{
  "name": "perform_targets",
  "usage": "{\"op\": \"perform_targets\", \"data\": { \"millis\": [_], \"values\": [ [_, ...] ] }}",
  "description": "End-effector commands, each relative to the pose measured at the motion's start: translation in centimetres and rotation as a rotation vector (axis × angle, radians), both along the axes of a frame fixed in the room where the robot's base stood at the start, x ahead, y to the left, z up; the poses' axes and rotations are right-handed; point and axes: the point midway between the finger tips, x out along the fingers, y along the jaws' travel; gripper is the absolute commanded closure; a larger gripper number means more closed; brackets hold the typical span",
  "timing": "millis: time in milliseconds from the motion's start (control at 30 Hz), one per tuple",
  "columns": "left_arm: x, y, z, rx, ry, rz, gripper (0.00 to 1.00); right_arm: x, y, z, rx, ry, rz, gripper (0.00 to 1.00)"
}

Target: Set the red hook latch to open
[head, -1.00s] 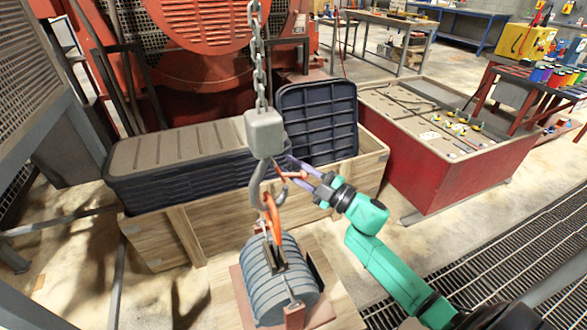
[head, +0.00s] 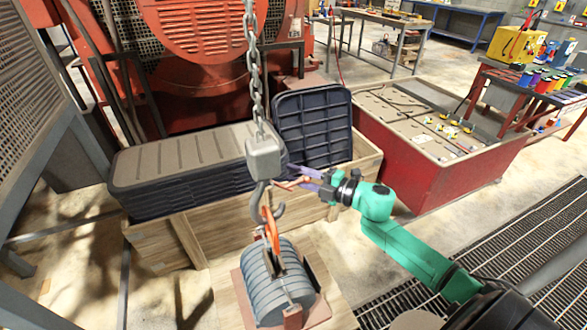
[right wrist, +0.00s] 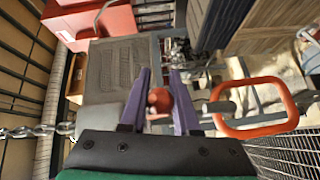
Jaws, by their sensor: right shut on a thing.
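The grey crane hook (head: 259,196) hangs below a grey block (head: 265,157) on a chain. Its red latch (head: 292,184) reaches from the hook's neck out to the right, above the hook's tip, and looks nearly level. My right gripper (head: 302,179), with purple fingers, is shut on the latch's outer part. In the right wrist view a red piece of the latch (right wrist: 160,101) sits between the two fingers (right wrist: 163,97); its far part is hidden. My left gripper is not in view.
An orange link (head: 270,225) hangs in the hook, above a grey ribbed drum (head: 275,280); it shows large in the right wrist view (right wrist: 285,122). A wooden crate (head: 212,232) with dark panels stands behind. A red bin (head: 430,170) is to the right.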

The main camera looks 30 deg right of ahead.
Motion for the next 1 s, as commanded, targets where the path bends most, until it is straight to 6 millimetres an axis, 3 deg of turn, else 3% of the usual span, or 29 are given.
{"op": "perform_targets", "data": {
  "millis": [33,500,1000],
  "values": [
    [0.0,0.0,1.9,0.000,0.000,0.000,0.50,0.0,-0.2,1.4,-0.044,0.004,0.000,1.00],
    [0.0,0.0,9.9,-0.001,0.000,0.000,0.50,0.0,-0.3,4.8,-0.481,0.025,0.001,1.00],
    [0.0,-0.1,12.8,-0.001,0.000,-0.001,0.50,0.1,0.4,6.7,-0.463,0.024,-0.001,1.00]
  ]
}}
